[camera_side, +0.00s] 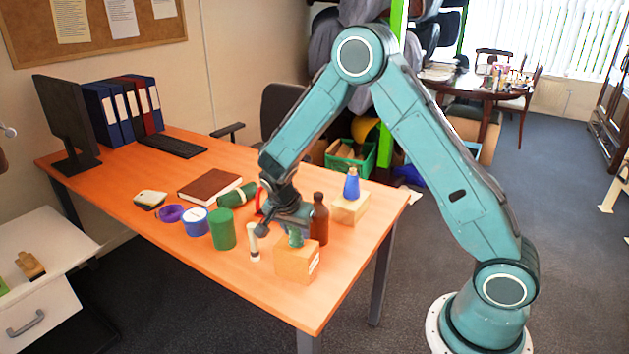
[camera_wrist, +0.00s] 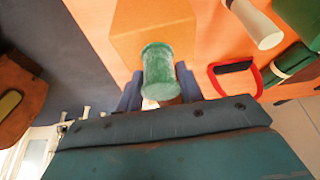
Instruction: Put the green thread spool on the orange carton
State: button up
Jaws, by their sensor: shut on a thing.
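The small green thread spool (camera_wrist: 160,70) is gripped between the two dark fingers of my gripper (camera_wrist: 158,88) in the wrist view. In the side view the spool (camera_side: 295,239) shows under my gripper (camera_side: 293,226), right at the top of the orange carton (camera_side: 294,264). The carton also shows in the wrist view (camera_wrist: 150,22), beyond the spool. The spool looks roughly upright over the carton's top. I cannot tell if its base touches the carton.
A brown bottle (camera_side: 319,220) stands close on the right, and a white cylinder (camera_side: 253,243) close on the left. A blue bottle (camera_side: 351,184) stands on a tan box (camera_side: 349,209) behind. A green cylinder (camera_side: 222,230) and blue tin (camera_side: 195,222) are farther left. The desk's front edge is near.

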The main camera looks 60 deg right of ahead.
jog(key=shift+f, duration=0.25)
jog(key=o, duration=1)
jog(key=shift+r, duration=0.1)
jog(key=v, duration=1.2)
